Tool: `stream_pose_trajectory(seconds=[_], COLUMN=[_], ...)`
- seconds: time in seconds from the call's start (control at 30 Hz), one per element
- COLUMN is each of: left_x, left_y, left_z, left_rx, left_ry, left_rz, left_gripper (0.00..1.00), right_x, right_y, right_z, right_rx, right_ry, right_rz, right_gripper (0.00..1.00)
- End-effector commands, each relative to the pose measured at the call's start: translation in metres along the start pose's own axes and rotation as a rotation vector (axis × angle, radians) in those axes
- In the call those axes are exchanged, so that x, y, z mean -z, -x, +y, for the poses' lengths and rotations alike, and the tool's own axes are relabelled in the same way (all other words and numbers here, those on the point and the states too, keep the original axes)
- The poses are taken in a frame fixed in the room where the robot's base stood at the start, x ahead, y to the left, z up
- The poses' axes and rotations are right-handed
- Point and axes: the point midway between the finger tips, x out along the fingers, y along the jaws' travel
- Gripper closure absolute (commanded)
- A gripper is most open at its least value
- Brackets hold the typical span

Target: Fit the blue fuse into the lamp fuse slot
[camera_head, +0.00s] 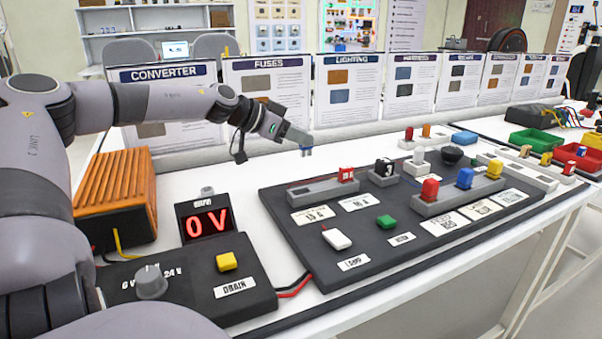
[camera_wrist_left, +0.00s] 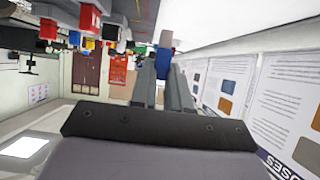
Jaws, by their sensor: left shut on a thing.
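My left gripper (camera_head: 299,141) reaches in from the left and is held above the back left of the dark panel (camera_head: 300,245). It is shut on the small blue fuse (camera_head: 307,152), which hangs below the fingertips. In the left wrist view the blue fuse (camera_wrist_left: 163,63) sits between the two fingers. A long grey fuse block (camera_head: 322,190) lies on the panel below the gripper, with a red fuse (camera_head: 346,175) standing at its right end. Its left part has no fuse standing in it. The fuse is apart from the block. My right gripper is not in view.
A control box with a red 0 V display (camera_head: 207,222), a knob (camera_head: 151,282) and a yellow button (camera_head: 226,262) is at front left. An orange converter (camera_head: 117,190) stands behind it. Upright cards (camera_head: 268,90) line the back. Red, yellow and blue parts stand on the panel's right.

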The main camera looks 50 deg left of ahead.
Motion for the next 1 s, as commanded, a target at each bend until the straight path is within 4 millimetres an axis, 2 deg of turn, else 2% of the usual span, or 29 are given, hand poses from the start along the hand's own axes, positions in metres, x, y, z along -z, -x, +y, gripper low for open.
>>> stream_pose_trajectory(seconds=[0.03,0.27,0.43,0.53,0.93,0.97,1.0], left_x=[-0.012,-0.026,-0.048,-0.061,-0.065,-0.065,-0.064], left_y=[-0.006,-0.015,-0.026,-0.033,-0.035,-0.035,-0.035], left_z=[0.000,0.000,0.001,0.000,0.000,0.000,0.000], left_rx=[-0.002,0.000,-0.002,-0.001,0.001,0.001,0.001], left_ry=[0.002,-0.001,0.002,0.002,-0.001,-0.001,-0.001], left_rz=[0.000,0.001,-0.001,-0.001,0.000,0.000,0.000], left_gripper=[1.00,1.00,1.00,1.00,1.00,0.81,0.68], right_x=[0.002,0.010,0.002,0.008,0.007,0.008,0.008], right_y=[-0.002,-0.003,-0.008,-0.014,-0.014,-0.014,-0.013], right_z=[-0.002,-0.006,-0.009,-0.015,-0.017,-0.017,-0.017], right_rx=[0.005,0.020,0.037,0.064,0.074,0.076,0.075], right_ry=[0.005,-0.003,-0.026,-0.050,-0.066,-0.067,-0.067], right_rz=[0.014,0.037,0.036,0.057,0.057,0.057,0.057], right_gripper=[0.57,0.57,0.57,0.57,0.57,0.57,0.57])
